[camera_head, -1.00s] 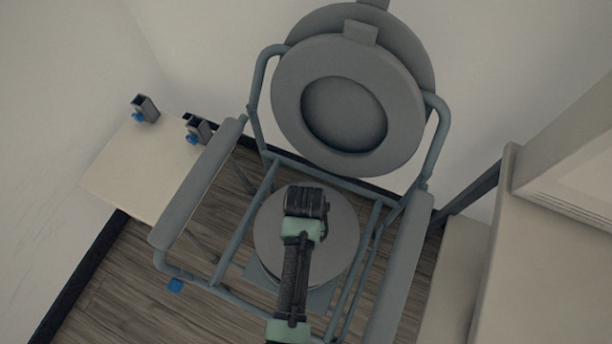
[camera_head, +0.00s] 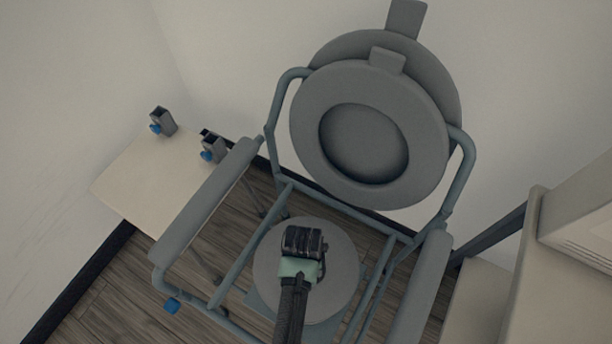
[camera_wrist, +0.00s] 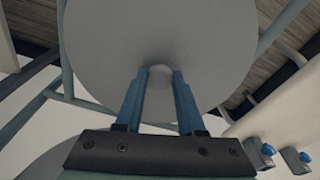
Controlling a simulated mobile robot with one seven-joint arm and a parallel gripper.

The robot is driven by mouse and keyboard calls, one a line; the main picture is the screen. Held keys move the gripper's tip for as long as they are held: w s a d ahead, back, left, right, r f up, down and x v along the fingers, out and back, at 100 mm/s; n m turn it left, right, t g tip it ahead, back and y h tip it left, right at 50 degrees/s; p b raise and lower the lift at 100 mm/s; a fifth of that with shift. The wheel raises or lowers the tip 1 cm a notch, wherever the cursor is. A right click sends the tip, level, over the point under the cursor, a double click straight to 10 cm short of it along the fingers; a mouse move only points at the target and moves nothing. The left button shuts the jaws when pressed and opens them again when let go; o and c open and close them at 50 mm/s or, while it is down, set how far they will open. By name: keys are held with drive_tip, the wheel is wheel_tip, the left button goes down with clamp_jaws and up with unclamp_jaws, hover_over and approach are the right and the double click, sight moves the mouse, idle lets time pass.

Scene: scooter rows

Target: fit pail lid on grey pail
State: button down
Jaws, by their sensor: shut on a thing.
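The pail lid (camera_head: 345,272) is a round grey disc, seen from above inside the frame of a commode chair. It also fills the upper middle of the wrist view (camera_wrist: 158,30). My gripper (camera_head: 303,243) is over the lid in the head view and hides part of it. The grey pail is not clearly seen; the lid covers that place, and I cannot tell whether the lid rests on a rim.
The commode chair has a raised round seat (camera_head: 308,125) behind the lid, tube rails, and armrests (camera_head: 205,200) on both sides. A pale board (camera_head: 140,185) lies at the left. A cabinet (camera_head: 560,270) stands at the right. The wall is close behind.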

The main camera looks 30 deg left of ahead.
drive_tip(key=shift+f+b, duration=1.8)
drive_tip(key=shift+f, duration=1.2)
drive_tip(key=shift+f, duration=0.2)
drive_tip(key=shift+c, duration=2.2)
unclamp_jaws()
wheel_tip(320, 180, up, 13)
drive_tip(key=s+p, duration=0.1)
drive_tip(key=p, duration=0.4)
drive_tip(key=shift+s+d, duration=0.2)
drive_tip(key=shift+s, duration=0.05)
